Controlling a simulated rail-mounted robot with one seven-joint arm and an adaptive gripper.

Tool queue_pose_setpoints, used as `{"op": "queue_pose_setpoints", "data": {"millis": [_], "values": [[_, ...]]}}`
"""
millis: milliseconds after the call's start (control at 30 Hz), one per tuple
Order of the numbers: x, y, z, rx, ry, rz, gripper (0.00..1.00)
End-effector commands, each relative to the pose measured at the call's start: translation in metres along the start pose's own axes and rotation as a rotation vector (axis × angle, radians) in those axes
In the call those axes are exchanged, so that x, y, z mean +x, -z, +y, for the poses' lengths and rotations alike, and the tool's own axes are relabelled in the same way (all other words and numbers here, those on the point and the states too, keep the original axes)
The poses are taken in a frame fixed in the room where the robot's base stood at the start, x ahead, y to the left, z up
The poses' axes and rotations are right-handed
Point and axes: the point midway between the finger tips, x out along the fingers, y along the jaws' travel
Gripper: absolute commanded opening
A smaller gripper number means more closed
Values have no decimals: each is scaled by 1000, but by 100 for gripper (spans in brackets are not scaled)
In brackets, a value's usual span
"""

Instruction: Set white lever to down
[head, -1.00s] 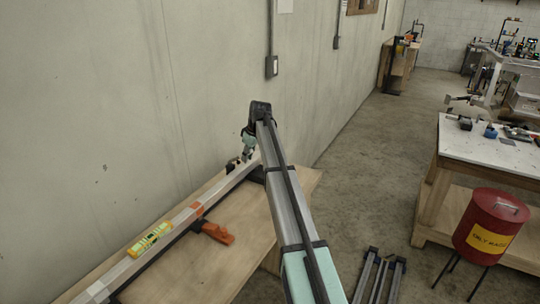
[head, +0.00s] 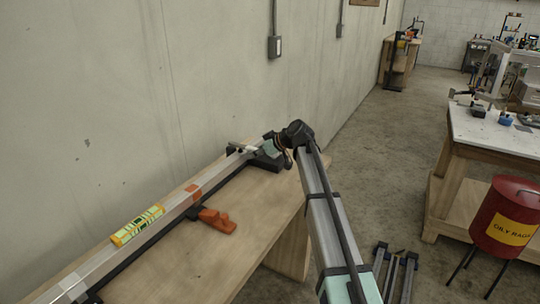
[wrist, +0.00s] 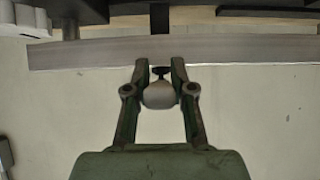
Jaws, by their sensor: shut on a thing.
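The white lever shows in the wrist view as a pale rounded knob (wrist: 159,95) on a short dark stem, below a long grey bar. My gripper (wrist: 160,82) has its two fingers on either side of this knob and is shut on it. In the head view my gripper (head: 270,151) is low at the far end of the workbench, beside the end of the long metal rail. The lever cannot be made out clearly there, as my wrist and gripper cover that area.
A long aluminium rail (head: 171,209) runs along the wooden workbench (head: 205,261) by the wall. A yellow level (head: 137,225) lies on it, and an orange clamp handle (head: 216,220) sticks out beside it. A red bin (head: 508,217) and a white-topped table (head: 490,133) stand right.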

Motion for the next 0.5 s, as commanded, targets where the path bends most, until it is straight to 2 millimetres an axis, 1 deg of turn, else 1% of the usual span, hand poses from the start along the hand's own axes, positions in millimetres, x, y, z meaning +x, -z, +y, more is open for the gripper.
{"op": "queue_pose_setpoints", "data": {"millis": [100, 467, 500], "values": [[5, 2, -3, -4, 4, 12, 0], [6, 2, -4, -4, 5, 14, 0], [6, 2, -4, -4, 6, 13, 38]]}}
